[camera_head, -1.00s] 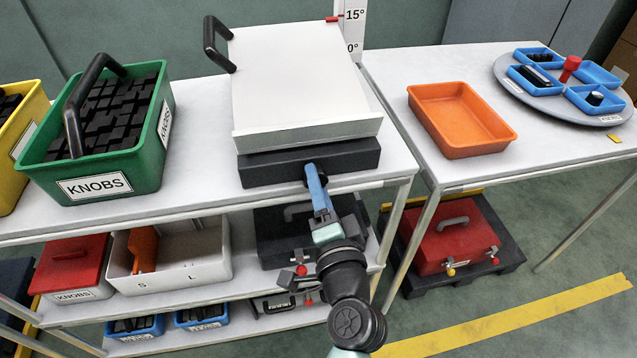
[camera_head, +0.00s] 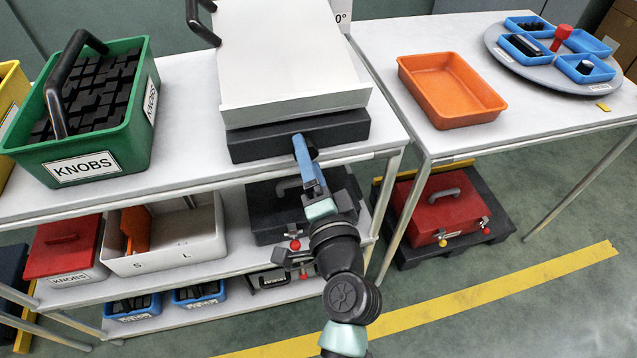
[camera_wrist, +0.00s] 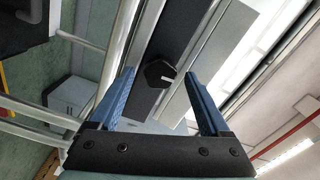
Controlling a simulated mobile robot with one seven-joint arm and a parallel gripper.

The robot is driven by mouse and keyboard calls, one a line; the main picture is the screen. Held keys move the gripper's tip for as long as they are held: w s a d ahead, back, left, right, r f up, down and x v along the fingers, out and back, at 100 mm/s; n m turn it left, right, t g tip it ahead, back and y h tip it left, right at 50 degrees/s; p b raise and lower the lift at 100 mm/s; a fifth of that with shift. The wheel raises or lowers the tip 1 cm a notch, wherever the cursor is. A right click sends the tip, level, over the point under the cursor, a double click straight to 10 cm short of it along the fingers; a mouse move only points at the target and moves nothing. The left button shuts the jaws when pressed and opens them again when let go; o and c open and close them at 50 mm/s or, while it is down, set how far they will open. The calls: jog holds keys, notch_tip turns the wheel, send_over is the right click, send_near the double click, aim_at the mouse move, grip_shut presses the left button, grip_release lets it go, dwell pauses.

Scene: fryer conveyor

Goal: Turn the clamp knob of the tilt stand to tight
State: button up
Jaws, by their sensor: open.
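The tilt stand has a white plate (camera_head: 285,55) over a dark base (camera_head: 250,145), at the front edge of the left table. Its clamp knob (camera_wrist: 156,73) is a black, many-sided knob with a white pointer line, on the dark face in the wrist view. The line points to the right in that view. My gripper (camera_head: 305,150) is at the base's front in the head view, where it hides most of the knob. In the wrist view my gripper (camera_wrist: 160,74) is open, with one blue finger on each side of the knob and visible gaps between.
A green bin (camera_head: 128,145) of black knobs stands left of the stand. An orange tray (camera_head: 410,85) and a grey turntable (camera_head: 508,62) are on the right table. A shelf with a white box (camera_head: 185,255) lies below. A black handle (camera_head: 203,28) sticks out at the plate's left.

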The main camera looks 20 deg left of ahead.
jog(key=b+v, duration=0.1)
jog(key=v, duration=1.1)
jog(key=shift+s, duration=0.15)
jog(key=shift+d, duration=0.1)
